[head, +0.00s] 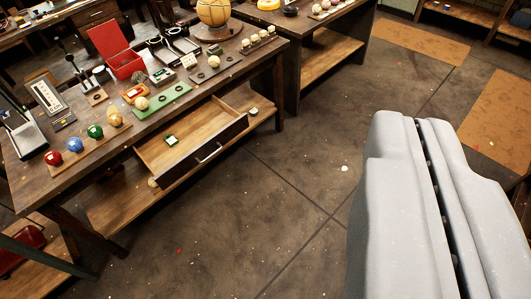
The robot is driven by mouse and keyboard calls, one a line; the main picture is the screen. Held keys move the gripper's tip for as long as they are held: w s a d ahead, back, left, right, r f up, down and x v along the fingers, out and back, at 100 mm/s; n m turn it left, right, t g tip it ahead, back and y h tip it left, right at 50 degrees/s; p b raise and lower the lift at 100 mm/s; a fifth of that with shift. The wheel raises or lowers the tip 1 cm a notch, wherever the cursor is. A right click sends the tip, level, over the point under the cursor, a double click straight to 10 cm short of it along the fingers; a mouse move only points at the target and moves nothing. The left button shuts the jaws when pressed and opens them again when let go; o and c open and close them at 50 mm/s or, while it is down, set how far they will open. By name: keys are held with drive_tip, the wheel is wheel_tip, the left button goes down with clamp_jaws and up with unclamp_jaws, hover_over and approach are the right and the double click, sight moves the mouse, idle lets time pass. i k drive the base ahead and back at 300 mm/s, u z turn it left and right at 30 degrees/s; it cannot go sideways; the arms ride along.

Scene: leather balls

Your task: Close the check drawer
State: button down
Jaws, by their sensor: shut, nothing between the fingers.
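The drawer (185,147) under the wooden workbench is pulled out toward the open floor. It has a dark front panel with a metal handle (209,153), and a small green and white item (171,140) lies inside it. My gripper (412,118) is the large grey shape on the right side. Its two fingers are shut together with only a thin dark seam between them, and it holds nothing. It is apart from the drawer, over the floor to the right of it in the picture.
The workbench top (215,90) carries coloured balls, a red open box (117,50), a green tray (161,103) and tools. A lower shelf (122,207) runs under the drawer. A second bench (331,57) stands behind. The concrete floor (290,200) between drawer and gripper is mostly clear, with small scraps.

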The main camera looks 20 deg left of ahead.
sight(201, 131)
drive_tip(key=u, duration=0.9)
drive_tip(key=i, duration=1.75)
drive_tip(key=z, duration=0.05)
